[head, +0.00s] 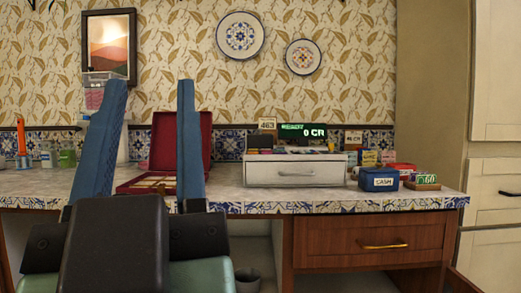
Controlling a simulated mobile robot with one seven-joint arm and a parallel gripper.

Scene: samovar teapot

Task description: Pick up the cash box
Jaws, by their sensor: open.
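The cash box (379,179) is a small blue box with a white label reading CASH. It sits upright near the front edge of the counter at the right, to the right of the white cash register. My gripper (152,100) is at the left of the head view, with its two long blue fingers pointing up and spread wide apart. It is open, and nothing shows held between the fingers. The cash box is well to the right of my gripper and apart from it.
The white register (295,173) stands left of the cash box. A red box (402,169) and a green number display (426,180) crowd its back and right. An open red case (205,143) lies behind my gripper. A wooden drawer (368,242) is below the counter (290,207).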

